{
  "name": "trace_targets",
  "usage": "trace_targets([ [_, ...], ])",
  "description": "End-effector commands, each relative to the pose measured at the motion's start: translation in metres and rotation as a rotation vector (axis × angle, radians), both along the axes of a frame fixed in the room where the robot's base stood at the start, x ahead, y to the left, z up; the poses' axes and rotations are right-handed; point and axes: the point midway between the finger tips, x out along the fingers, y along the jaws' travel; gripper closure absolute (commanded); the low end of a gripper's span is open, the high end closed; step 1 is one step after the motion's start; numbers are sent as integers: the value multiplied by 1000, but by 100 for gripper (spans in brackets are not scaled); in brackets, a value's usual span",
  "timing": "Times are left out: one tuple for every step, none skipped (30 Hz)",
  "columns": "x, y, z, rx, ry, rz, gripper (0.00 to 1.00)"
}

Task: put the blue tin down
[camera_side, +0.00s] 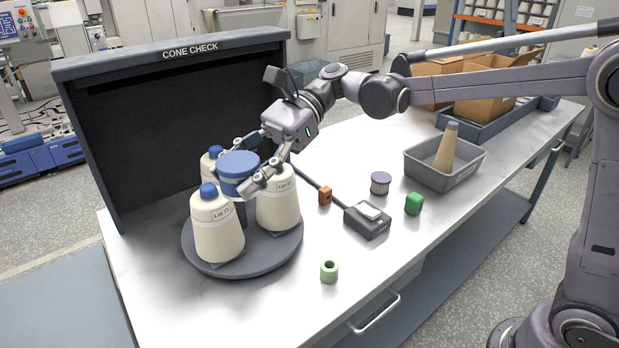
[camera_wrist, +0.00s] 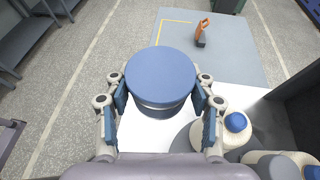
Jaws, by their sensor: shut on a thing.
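The blue tin (camera_side: 239,165) has a blue lid and is held above the round dark turntable (camera_side: 268,255), among the yarn cones. My gripper (camera_side: 243,168) is shut on its sides. In the wrist view the tin (camera_wrist: 160,76) sits upright between the two fingers (camera_wrist: 160,98). A dark upright shape (camera_side: 238,208) shows below the tin between the cones. I cannot tell whether the tin touches it.
Cream cones with blue tips stand on the turntable: front left (camera_side: 217,232), right (camera_side: 279,208) and behind (camera_side: 208,160). The CONE CHECK booth (camera_side: 170,60) backs them.

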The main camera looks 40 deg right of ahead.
Motion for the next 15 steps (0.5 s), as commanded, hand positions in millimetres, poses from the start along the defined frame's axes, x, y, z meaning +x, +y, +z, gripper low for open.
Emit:
trace_targets([
  [0,0,7,0,0,0,86],
  [0,0,11,0,0,0,86],
  [0,0,16,0,0,0,86],
  [0,0,20,0,0,0,86],
  [3,-3,20,-1,0,-11,86],
  [10,-10,19,-3,1,-39,86],
  [14,-13,18,-4,1,-56,86],
  [18,-18,18,-5,2,-72,86],
  [25,-24,17,-7,2,-100,86],
  [29,-29,17,-8,2,-118,86],
  [34,-34,17,-10,3,-137,86],
  [41,-42,16,-13,4,-169,86],
  [46,-48,16,-14,5,-192,86],
  [52,-55,16,-16,6,-219,86],
  [60,-65,15,-18,6,-255,86],
])
